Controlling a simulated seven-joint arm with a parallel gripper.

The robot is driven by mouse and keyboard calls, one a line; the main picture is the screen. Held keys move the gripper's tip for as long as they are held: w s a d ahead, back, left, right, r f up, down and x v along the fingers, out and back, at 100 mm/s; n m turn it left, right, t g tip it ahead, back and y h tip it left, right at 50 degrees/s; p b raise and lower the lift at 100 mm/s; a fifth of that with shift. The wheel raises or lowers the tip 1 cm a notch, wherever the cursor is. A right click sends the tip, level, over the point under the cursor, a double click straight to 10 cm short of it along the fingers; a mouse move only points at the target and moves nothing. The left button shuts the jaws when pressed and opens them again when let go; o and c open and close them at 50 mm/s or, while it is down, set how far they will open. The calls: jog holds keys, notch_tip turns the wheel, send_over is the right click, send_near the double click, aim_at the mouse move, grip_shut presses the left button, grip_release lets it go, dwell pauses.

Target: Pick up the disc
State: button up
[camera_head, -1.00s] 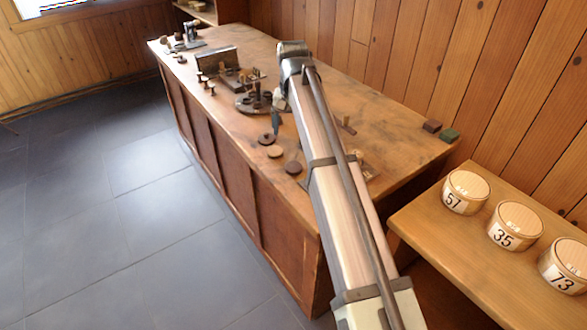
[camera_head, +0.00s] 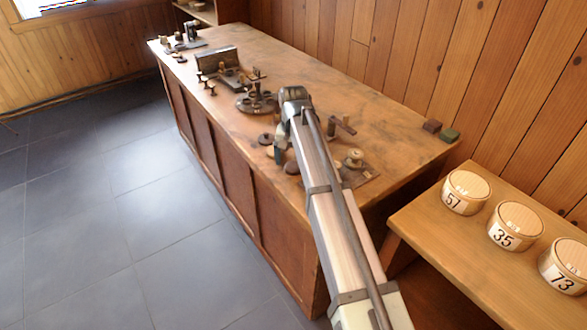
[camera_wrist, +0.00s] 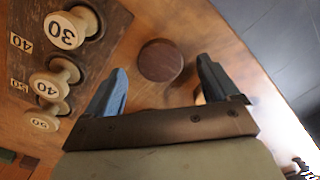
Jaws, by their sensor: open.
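A dark brown round disc (camera_wrist: 160,61) lies on the wooden bench top in the wrist view, in line with the gap between my fingertips and just beyond them. My gripper (camera_wrist: 162,68) is open and empty, with one blue-grey finger on each side of that gap. In the head view my gripper (camera_head: 279,151) is over the near part of the bench, largely hidden by my arm.
The bench edge and grey floor (camera_wrist: 280,40) are at right. Numbered tubs (camera_head: 466,192) stand on a side table. A round holder (camera_head: 256,101) stands farther along the bench.

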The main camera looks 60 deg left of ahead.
notch_tip(320, 180, down, 2)
jog(key=shift+f, duration=0.1)
jog(key=shift+c, duration=0.2)
jog(key=c, duration=1.1)
